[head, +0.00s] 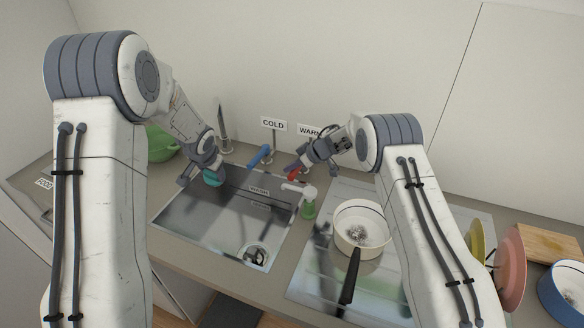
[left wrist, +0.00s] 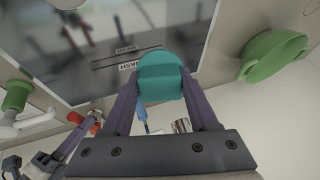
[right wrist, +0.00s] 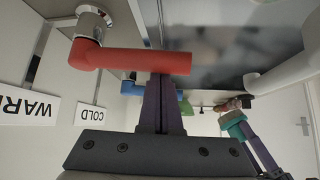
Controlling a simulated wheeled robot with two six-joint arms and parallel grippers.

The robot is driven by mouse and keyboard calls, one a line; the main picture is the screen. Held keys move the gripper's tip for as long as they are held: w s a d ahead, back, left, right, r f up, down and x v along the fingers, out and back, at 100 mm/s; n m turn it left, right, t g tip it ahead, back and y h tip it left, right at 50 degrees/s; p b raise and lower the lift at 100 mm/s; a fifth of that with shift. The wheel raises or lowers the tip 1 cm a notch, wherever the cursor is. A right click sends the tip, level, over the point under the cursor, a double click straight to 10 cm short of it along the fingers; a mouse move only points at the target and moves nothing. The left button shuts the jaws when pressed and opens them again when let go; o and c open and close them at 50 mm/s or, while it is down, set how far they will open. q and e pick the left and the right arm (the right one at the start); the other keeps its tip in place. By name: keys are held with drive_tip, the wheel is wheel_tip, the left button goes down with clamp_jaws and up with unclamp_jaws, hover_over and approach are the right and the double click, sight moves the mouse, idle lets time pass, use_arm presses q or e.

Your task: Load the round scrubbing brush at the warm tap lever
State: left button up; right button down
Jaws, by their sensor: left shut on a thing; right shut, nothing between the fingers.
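The round scrubbing brush (head: 213,177) is teal. My left gripper (head: 208,181) is shut on it above the sink's back left part, and the left wrist view shows the brush (left wrist: 160,77) between both fingers. The warm tap lever (head: 294,173) is red, under the WARM sign (head: 309,131). In the right wrist view the lever (right wrist: 130,58) lies across the tips of my right gripper (right wrist: 160,85), which is shut and empty. I cannot tell whether they touch. My right gripper partly hides the sign in the head view.
The sink (head: 190,213) lies below the taps. A blue lever (head: 260,156) is left of the red one, by the COLD sign (head: 273,124). A white spout (head: 297,189) stands at the sink's right edge. A pan (head: 345,213), plates (head: 510,268) and green bowl (head: 162,142) stand around.

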drive_tip(key=s+d+r, duration=0.1)
drive_tip(key=d+r, duration=0.2)
drive_tip(key=r, duration=0.5)
drive_tip(key=shift+s, duration=0.15)
drive_tip(key=shift+d, duration=0.1)
